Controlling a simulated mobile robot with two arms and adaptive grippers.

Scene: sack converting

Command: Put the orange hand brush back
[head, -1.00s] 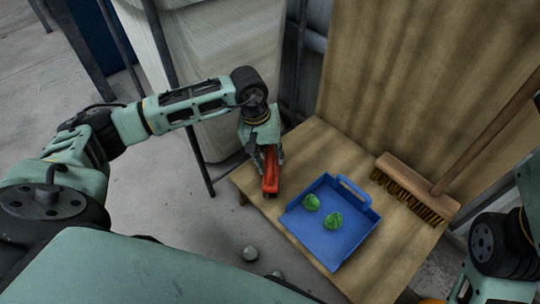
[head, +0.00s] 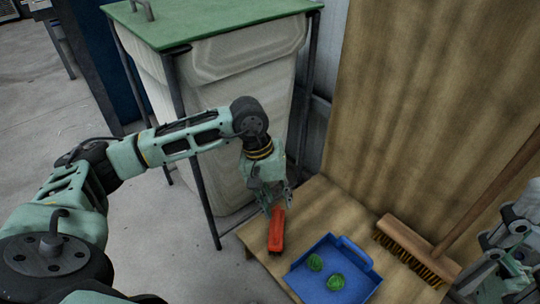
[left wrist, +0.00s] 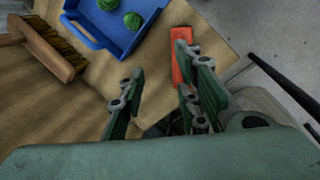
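The orange hand brush (head: 276,232) lies on the wooden board near its left edge. It also shows in the left wrist view (left wrist: 182,60), partly behind one finger. My left gripper (head: 278,203) is just above the brush's far end. In the left wrist view its fingers (left wrist: 160,72) are spread apart with nothing between them, and the brush lies beyond the right-hand finger. My right gripper (head: 496,270) is at the lower right edge of the head view, and its fingers are not clear.
A blue dustpan (head: 314,284) with two green balls of twine (head: 335,282) lies right of the brush. A wooden broom (head: 405,237) stands on the board (head: 318,205) against a tall panel. A white bin with a green lid (head: 215,20) stands behind, within a dark frame.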

